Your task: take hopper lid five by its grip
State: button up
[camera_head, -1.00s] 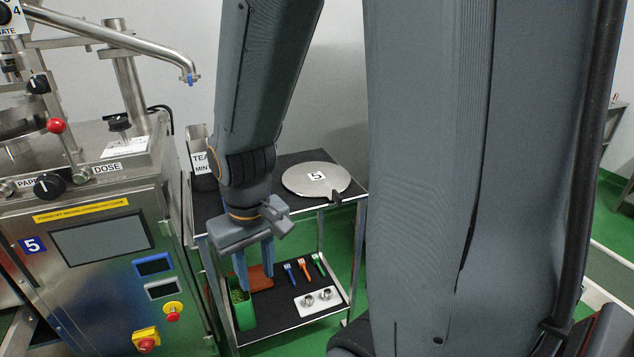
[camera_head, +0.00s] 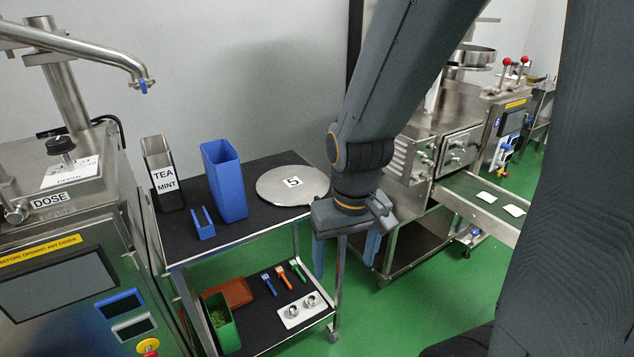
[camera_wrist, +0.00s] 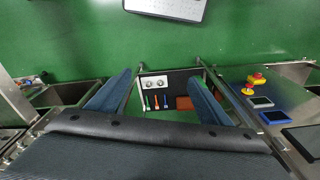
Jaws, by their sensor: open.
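Hopper lid five (camera_head: 273,188) is a flat round metal disc with a "5" label. It lies on the black top shelf of the cart, near its right end. Its grip is not visible now; my arm covers the lid's right edge. My gripper (camera_head: 345,266) is open and empty, pointing down, in front and to the right of the lid, apart from it. In the wrist view my open gripper (camera_wrist: 160,82) shows nothing between its fingers but the lower shelf and floor beyond. The lid is not recognisable there.
On the cart top (camera_head: 262,223) stand a tall blue bin (camera_head: 225,182), a small blue scoop (camera_head: 203,226) and a TEA MINT container (camera_head: 163,180). Machines flank the cart.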

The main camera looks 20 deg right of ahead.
aim_at(289, 185)
jog(key=u, duration=1.45)
jog(key=k, duration=0.8)
jog(key=z, duration=1.5)
jog(key=i, duration=1)
